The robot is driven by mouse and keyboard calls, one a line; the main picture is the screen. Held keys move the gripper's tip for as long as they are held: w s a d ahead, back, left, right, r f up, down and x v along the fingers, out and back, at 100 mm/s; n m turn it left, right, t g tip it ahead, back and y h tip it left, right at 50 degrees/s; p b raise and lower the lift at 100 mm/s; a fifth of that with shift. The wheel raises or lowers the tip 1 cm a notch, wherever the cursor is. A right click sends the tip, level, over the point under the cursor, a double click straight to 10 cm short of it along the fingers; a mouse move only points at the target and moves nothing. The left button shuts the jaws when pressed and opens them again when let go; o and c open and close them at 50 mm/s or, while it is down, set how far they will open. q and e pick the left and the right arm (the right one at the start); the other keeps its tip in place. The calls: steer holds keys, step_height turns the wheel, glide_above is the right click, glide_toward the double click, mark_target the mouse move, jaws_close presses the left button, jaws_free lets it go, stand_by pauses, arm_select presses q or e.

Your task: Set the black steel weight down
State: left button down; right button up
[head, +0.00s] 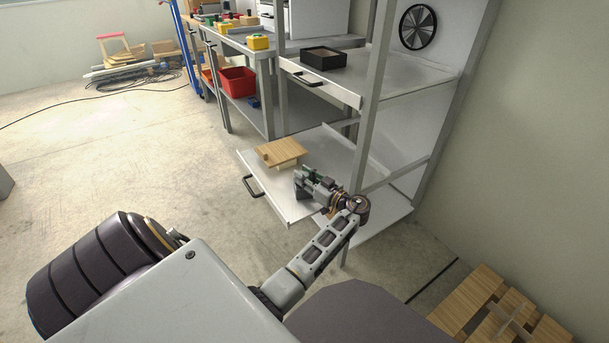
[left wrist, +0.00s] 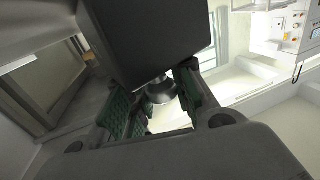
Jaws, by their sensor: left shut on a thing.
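The black steel weight is a dark block with a round knob. It fills the top middle of the left wrist view (left wrist: 150,40), and a dark part of it shows small in the head view (head: 301,193). My left gripper (head: 308,181) is shut on the weight's knob, which sits between the green finger pads in the left wrist view (left wrist: 158,95). In the head view the gripper and weight are over the right part of the pulled-out lower shelf (head: 270,193). I cannot tell whether the weight touches the shelf. My right gripper is not in view.
A wooden piece (head: 281,152) lies on the shelf, left of the weight. The shelf has a black handle (head: 252,187) at its front. A grey rack post (head: 370,100) stands close to my left arm. A black open box (head: 323,58) sits on the upper shelf.

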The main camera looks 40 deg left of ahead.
arm_select(q)
steer(key=shift+r, duration=0.25)
steer(key=c, duration=1.2)
jaws_free()
steer(key=shift+f, duration=0.25)
steer(key=shift+d, duration=0.1)
steer(key=shift+d+r, duration=0.1)
steer(key=shift+d, duration=0.35)
steer(key=d+p, duration=0.1)
steer(key=d, duration=0.4)
steer(key=shift+s+p, duration=0.15)
steer(key=shift+p, duration=0.25)
steer(key=shift+d, duration=0.75)
